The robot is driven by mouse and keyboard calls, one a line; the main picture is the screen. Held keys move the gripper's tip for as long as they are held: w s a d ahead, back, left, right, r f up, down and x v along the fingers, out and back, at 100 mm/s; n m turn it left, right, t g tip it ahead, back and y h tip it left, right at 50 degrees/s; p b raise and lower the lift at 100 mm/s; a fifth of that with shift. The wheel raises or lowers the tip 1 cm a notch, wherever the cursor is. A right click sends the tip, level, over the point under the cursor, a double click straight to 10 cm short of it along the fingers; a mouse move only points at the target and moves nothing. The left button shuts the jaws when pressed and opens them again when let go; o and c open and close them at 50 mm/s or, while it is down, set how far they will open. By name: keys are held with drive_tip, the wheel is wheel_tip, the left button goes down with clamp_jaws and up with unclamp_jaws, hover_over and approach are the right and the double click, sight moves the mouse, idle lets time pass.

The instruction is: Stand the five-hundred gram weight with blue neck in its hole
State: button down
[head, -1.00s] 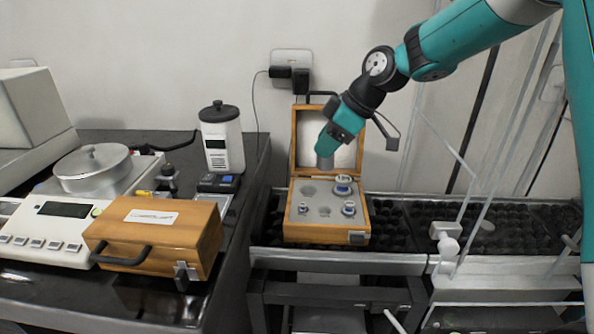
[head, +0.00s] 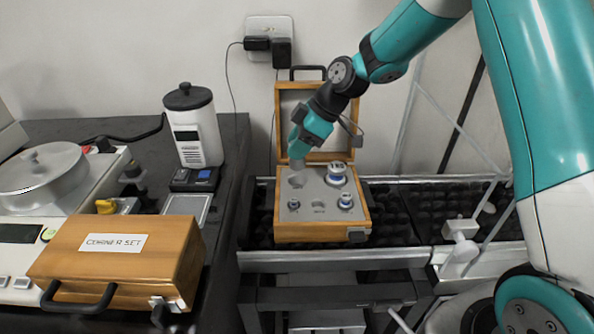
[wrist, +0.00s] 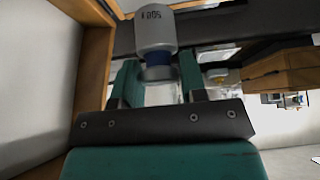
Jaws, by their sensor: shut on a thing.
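The five-hundred gram weight is a grey metal cylinder with a blue neck; it fills the upper middle of the wrist view (wrist: 155,30), its label upside down in the picture. My gripper (wrist: 158,80) is shut on it at the neck. In the head view my gripper (head: 299,145) points down over the back left of the open wooden weight box (head: 305,232). The weight's grey lower end (head: 297,163) shows just above or behind the large empty back-left hole (head: 297,181); I cannot tell the exact gap.
The box's grey insert holds a larger weight (head: 337,174) at back right and smaller weights at front right (head: 345,201) and front left (head: 293,204). A small front-middle hole (head: 318,205) looks empty. The raised lid (head: 286,105) stands behind. A closed wooden case (head: 115,265) is left.

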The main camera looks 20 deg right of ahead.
sight(297, 170)
drive_tip(key=shift+f, duration=3.45)
drive_tip(key=shift+f, duration=0.15)
drive_tip(key=c, duration=0.7)
unclamp_jaws()
drive_tip(key=shift+o, duration=0.2)
